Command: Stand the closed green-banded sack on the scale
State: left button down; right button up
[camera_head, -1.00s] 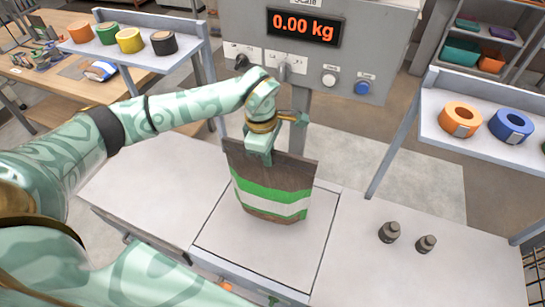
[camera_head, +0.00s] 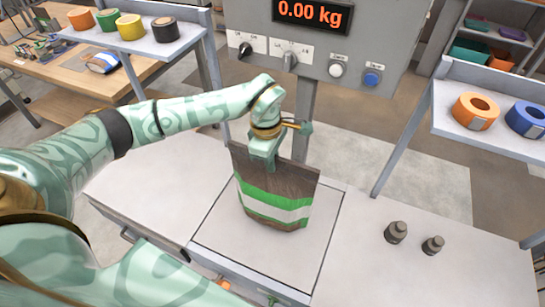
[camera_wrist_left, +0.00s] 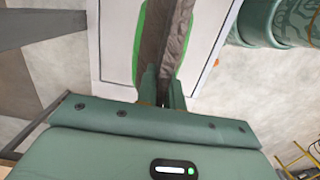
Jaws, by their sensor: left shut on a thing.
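The green-banded sack (camera_head: 274,196) is dark brown with a green and white band, and its top edge looks closed. It hangs upright over the scale plate (camera_head: 215,246). The display (camera_head: 308,13) reads 0.00 kg. My left gripper (camera_head: 266,160) is shut on the sack's top edge. In the left wrist view the fingers (camera_wrist_left: 162,92) pinch the sack (camera_wrist_left: 166,38) from both sides, with the plate (camera_wrist_left: 118,45) below. I cannot see whether the sack's bottom touches the plate. My right gripper is not in view.
Two dark weights (camera_head: 396,232) stand on the bench right of the scale. A shelf at right holds an orange roll (camera_head: 475,111) and a blue roll (camera_head: 526,120). A shelf at upper left holds several coloured rolls. The scale's post (camera_head: 304,120) rises behind the sack.

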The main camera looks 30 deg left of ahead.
pick_arm(q)
jog(key=shift+f, duration=0.35)
dwell(0.3)
jog(key=c, duration=1.5)
grip_release()
jog(key=shift+o, duration=0.2)
notch_tip(320, 180, up, 16)
jog(key=a+p, duration=0.1)
jog(key=shift+s+a+r, duration=0.15)
jog(key=shift+a, duration=0.15)
